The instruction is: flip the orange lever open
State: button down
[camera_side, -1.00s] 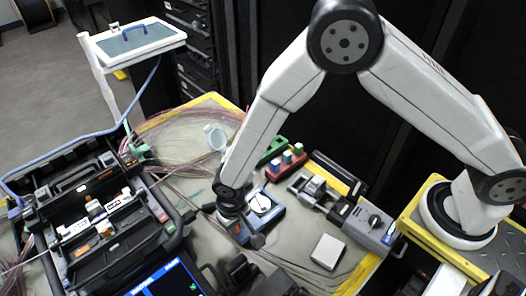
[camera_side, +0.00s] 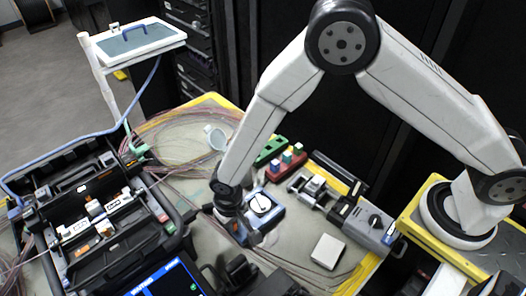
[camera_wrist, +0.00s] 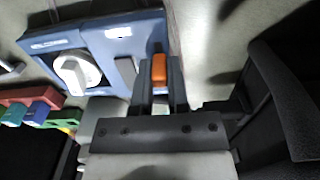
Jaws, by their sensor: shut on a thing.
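The orange lever (camera_wrist: 158,68) shows in the wrist view at the edge of a blue device (camera_wrist: 105,45) with a white round dial (camera_wrist: 76,73). My gripper (camera_wrist: 160,78) has a dark finger on each side of the lever and is shut on it. The lever's lower part is hidden between the fingers. In the side view, my gripper (camera_side: 249,238) is low at the near-left edge of the blue device (camera_side: 272,222).
A dark bulky object (camera_wrist: 295,85) stands close on the right in the wrist view. Red and green blocks (camera_side: 280,162) and a grey-black tool (camera_side: 368,222) lie beyond the device. A white box (camera_side: 327,251) lies nearby. An open black case (camera_side: 105,225) is at left.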

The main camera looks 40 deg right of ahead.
jog(key=shift+w, duration=2)
jog(key=c, duration=0.6)
grip_release()
jog(key=shift+r, duration=0.2)
notch_tip(320, 180, up, 8)
jog(key=shift+f, duration=0.25)
